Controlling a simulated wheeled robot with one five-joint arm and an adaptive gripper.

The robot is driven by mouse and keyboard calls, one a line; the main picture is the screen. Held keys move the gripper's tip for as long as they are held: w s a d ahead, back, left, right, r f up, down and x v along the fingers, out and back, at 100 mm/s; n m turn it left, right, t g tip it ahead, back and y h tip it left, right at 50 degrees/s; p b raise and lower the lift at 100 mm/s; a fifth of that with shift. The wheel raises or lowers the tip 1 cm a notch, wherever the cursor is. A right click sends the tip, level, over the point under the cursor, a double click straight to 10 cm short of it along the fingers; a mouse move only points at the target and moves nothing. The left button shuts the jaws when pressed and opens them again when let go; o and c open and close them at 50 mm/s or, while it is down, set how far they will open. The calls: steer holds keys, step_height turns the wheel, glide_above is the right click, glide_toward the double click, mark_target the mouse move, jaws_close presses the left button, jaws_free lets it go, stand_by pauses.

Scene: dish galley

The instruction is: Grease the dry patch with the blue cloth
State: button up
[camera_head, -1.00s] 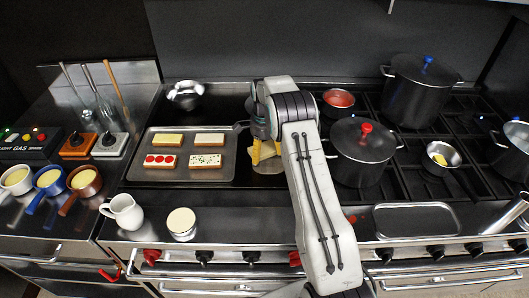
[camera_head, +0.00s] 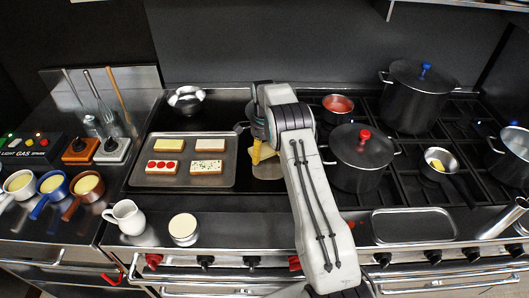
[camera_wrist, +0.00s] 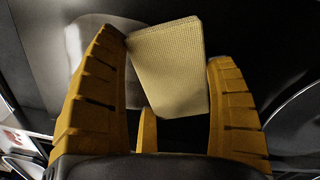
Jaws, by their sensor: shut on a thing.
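My gripper (camera_head: 258,151) is low over the dark cooking surface, just right of the toast tray. Its yellow fingers (camera_wrist: 235,112) are shut on a pale yellow, woven-textured pad or cloth (camera_wrist: 172,62), which shows between the fingertips in the wrist view. It looks yellow, and I see no blue cloth. A lighter patch (camera_head: 267,173) shows on the surface under and in front of the gripper, partly hidden by my arm. A pale grey area (camera_wrist: 85,45) lies beside the left finger in the wrist view. I cannot tell whether the cloth touches the surface.
A tray (camera_head: 149,181) with several topped toasts lies left of my gripper. A lidded pot (camera_head: 362,160) with a red knob stands close right. A metal bowl (camera_head: 186,99) is behind the tray. A white jug (camera_head: 126,216) and a cream-topped cup (camera_head: 184,230) stand in front.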

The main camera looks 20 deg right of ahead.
mark_target(265, 151)
steer(key=shift+r+p, duration=1.4)
steer(key=shift+r, duration=1.2)
steer(key=shift+r, duration=0.15)
steer(key=shift+r, duration=1.35)
steer(key=shift+f, duration=0.15)
